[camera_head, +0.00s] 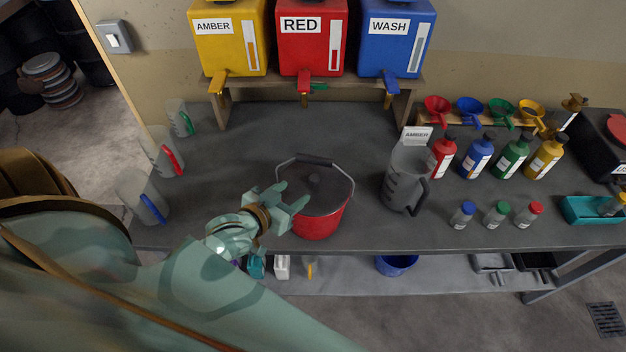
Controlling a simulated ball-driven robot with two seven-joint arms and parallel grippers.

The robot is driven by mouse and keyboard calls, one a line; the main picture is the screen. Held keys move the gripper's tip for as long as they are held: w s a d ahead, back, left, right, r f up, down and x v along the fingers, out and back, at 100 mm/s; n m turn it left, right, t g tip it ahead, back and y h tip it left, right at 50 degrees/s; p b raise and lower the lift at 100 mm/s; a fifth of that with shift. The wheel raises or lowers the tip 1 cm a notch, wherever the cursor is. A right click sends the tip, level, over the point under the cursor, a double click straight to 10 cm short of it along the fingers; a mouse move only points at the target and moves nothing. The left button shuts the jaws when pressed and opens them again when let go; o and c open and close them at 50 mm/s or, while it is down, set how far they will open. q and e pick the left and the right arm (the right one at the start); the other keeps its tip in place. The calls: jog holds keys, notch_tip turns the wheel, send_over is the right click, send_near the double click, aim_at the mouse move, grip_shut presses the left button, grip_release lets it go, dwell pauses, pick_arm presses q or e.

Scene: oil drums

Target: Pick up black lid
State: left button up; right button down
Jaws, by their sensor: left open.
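The black lid (314,183) is a dark round disc with a small knob near its middle. It sits on top of a red pot (319,226) that has a raised black-gripped handle (315,160) at the back. The pot stands on the dark bench. My left gripper (288,196) is open and empty, at the left front edge of the pot, with its fingers pointing toward the lid. I cannot tell whether it touches the rim. My right gripper is not in view.
A grey jug (403,181) stands on the bench right of the pot. Several coloured bottles (476,157) and small vials (496,214) stand farther right. Jugs with coloured handles (164,158) stand left. A shelf with yellow, red and blue tanks (311,38) is behind. The bench between shelf and pot is clear.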

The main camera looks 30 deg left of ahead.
aim_at(313, 179)
pick_arm(q)
jog(key=x, duration=0.5)
jog(key=shift+w+d+f, duration=0.1)
jog(key=shift+w+d, duration=0.05)
jog(key=shift+w, duration=0.15)
jog(key=shift+w+f, duration=0.2)
jog(key=shift+w, duration=0.2)
jog(key=x, duration=0.5)
jog(key=shift+s+a+f, duration=0.1)
jog(key=shift+a+f, duration=0.05)
jog(key=shift+a, duration=0.05)
jog(key=shift+s, duration=0.15)
jog(key=shift+c, duration=1)
jog(key=c, duration=0.9)
